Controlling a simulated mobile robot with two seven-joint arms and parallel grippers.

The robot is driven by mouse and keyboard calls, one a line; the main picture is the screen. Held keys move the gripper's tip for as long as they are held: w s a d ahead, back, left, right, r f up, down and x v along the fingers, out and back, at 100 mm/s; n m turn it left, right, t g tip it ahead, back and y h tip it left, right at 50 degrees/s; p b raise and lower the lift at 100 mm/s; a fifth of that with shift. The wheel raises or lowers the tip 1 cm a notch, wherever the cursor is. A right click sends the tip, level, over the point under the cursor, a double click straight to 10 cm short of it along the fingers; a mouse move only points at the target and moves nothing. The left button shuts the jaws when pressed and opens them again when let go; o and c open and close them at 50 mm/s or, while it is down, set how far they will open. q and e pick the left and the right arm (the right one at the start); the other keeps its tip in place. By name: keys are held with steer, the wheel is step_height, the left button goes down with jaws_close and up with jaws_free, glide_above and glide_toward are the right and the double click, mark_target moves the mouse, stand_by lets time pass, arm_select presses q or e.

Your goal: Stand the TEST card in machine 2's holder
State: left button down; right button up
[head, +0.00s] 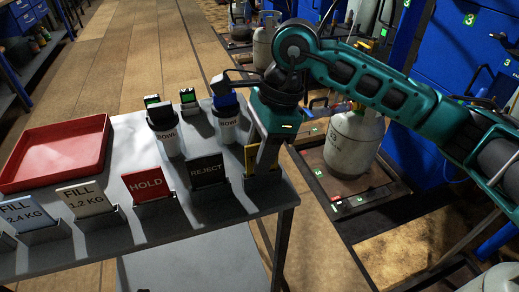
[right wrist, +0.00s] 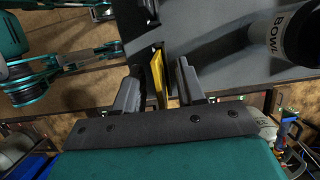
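A yellow card (head: 250,158) stands in a grey holder at the right end of the card row on the table; its lettering is hidden, so I cannot read TEST. My right gripper (head: 268,160) points down over it, in front of part of the card. In the right wrist view the yellow card (right wrist: 158,76) shows edge-on between the two fingers of the gripper (right wrist: 158,92), which are apart with gaps at the card's sides. Machine 2 and its holder cannot be picked out; a blue machine (head: 485,85) at the right bears labels 3. My left gripper is not in view.
The grey table (head: 130,235) also holds REJECT (head: 208,171), HOLD (head: 148,184) and FILL cards, a red tray (head: 55,153) and two white cups marked BOWL (head: 168,138). A gas cylinder (head: 354,143) stands on a low platform right of the table, beneath my arm.

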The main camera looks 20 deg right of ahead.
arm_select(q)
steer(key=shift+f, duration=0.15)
arm_select(e)
steer(key=shift+v, duration=1.1)
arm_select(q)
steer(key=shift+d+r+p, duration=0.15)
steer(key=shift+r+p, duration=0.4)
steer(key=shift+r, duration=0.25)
arm_select(e)
steer(key=v, duration=1)
steer(key=shift+r, duration=0.4)
steer(key=shift+s+f, duration=0.1)
steer(key=shift+s, duration=0.05)
